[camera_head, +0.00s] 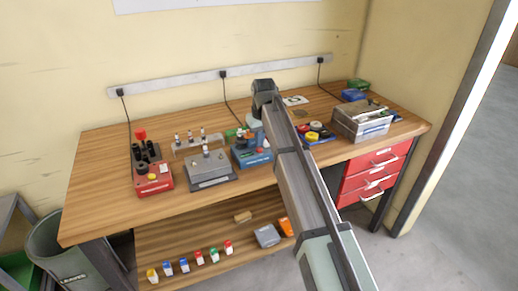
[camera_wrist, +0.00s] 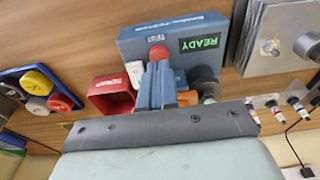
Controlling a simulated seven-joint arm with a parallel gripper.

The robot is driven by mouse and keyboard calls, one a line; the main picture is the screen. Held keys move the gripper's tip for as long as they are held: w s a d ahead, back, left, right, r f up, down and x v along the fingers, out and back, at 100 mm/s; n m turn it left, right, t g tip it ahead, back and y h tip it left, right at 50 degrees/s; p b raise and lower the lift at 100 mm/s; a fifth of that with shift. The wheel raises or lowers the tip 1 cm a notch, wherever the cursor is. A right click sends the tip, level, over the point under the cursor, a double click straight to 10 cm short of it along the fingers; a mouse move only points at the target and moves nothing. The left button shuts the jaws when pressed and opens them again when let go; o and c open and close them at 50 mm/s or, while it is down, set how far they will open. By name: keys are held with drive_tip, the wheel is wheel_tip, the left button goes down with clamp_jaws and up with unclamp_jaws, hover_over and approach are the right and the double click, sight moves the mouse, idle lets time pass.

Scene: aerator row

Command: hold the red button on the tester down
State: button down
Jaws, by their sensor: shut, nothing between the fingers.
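The tester is a blue box (camera_head: 252,158) near the middle of the bench; it fills the upper middle of the wrist view (camera_wrist: 135,47). Its green display (camera_wrist: 204,42) reads READY. The red button (camera_wrist: 158,52) shows on its top, beside a small label. My gripper (camera_wrist: 157,72) is shut and empty, with its fingertips right at the button's near edge in the wrist view. I cannot tell whether they touch it or whether it is pressed. In the head view my gripper (camera_head: 258,138) points down over the tester, and the button cannot be made out clearly.
A red scrap bin (camera_wrist: 112,95) stands close to the tester. Coloured discs on a blue tray (camera_head: 316,134) and a metal box (camera_head: 362,122) are to the right.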

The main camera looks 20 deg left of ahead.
sight(259, 149)
drive_tip(key=shift+f, duration=1)
idle(0.4)
idle(1.4)
drive_tip(key=shift+r, duration=3)
wheel_tip(259, 149, up, 8)
drive_tip(key=shift+f, duration=0.1)
